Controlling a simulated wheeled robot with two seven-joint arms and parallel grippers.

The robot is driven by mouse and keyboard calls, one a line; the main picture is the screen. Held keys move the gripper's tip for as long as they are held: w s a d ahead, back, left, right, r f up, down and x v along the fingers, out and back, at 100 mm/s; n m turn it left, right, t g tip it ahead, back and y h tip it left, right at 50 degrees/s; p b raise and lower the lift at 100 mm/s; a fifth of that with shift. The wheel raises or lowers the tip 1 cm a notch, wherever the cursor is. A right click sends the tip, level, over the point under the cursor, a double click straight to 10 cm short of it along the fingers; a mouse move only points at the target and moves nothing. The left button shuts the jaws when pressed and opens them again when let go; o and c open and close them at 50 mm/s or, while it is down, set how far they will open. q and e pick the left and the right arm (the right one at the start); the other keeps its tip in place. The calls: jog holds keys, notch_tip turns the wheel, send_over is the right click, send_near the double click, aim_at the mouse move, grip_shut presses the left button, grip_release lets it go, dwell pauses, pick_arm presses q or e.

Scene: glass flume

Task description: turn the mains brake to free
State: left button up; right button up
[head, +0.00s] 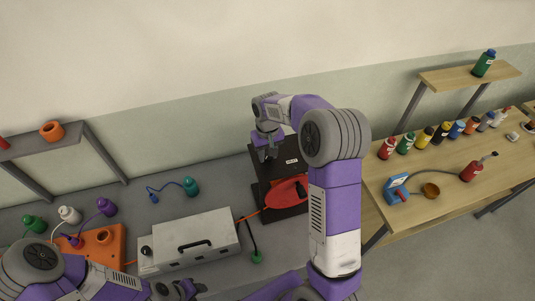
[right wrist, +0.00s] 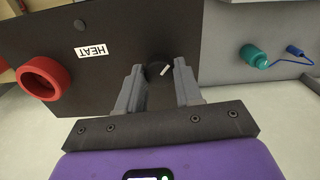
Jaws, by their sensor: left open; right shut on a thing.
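My right gripper (head: 269,150) reaches down to the top of the black housing (head: 262,168). A white label (right wrist: 94,51) reading HEAT lies beside the knob. The pointer is slanted; no position markings are readable around it. I see no label naming a mains brake. My left gripper (head: 178,290) is open and empty at the bottom edge, in front of the grey-white box (head: 205,258).
A red ring (right wrist: 44,78) sits on the housing near the label. An orange tray (head: 112,236) is further left. The wooden table (head: 400,170) at right holds several bottles.

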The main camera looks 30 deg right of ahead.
jog(key=n, duration=0.4)
jog(key=shift+r, duration=0.1)
jog(key=shift+n, duration=1.9)
jog(key=shift+w, duration=0.1)
jog(key=o, duration=1)
jog(key=shift+o, duration=0.2)
notch_tip(320, 180, up, 8)
jog(key=shift+f+b, duration=0.2)
jog(key=shift+b, duration=0.25)
